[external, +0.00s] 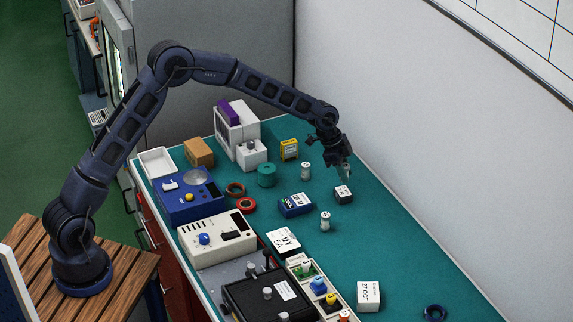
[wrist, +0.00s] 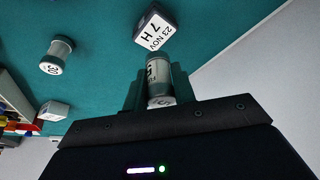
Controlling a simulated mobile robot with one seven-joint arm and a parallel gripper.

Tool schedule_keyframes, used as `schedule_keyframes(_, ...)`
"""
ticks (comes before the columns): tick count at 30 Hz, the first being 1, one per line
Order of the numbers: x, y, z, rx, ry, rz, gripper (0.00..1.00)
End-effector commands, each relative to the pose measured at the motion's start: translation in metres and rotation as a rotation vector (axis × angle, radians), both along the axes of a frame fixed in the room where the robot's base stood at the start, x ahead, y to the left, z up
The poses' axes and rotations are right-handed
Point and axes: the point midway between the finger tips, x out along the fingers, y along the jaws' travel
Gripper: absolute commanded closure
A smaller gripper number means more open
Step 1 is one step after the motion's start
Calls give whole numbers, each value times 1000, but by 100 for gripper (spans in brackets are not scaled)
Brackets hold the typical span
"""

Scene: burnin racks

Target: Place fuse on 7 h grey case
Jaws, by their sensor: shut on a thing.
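My gripper (external: 343,172) is shut on a fuse (wrist: 158,80), a small cylinder with pale ends and a printed label, seen between the fingers in the wrist view. The 7 h grey case (external: 343,194) is a small dark box on the teal bench, just below my gripper in the external view. In the wrist view the case (wrist: 157,26) shows a white label reading "23 NOV 7 H", close beyond the held fuse. I cannot tell whether they touch. Another fuse, marked 30 (wrist: 57,53), stands upright to the left in the wrist view.
Two loose fuses (external: 325,221) (external: 306,171) stand near the case. A blue labelled case (external: 295,205) and a yellow box (external: 289,149) are to its left. A white dated box (external: 368,296) stands toward the front. A wall rises behind the bench on the right.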

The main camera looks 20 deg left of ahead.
Motion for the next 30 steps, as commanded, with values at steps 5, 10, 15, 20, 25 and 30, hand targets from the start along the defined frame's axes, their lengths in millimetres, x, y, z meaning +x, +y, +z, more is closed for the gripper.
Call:
schedule_keyframes(5, 0, 0, -20, 1, 1, 0, 97)
schedule_keyframes(10, 0, 0, -40, 0, 0, 1, 97)
schedule_keyframes(15, 0, 0, -41, 0, 0, 1, 97)
schedule_keyframes(20, 0, 0, -42, 0, 0, 1, 97)
schedule_keyframes(25, 0, 0, -43, 0, 0, 1, 54)
schedule_keyframes(30, 0, 0, -43, 0, 0, 1, 52)
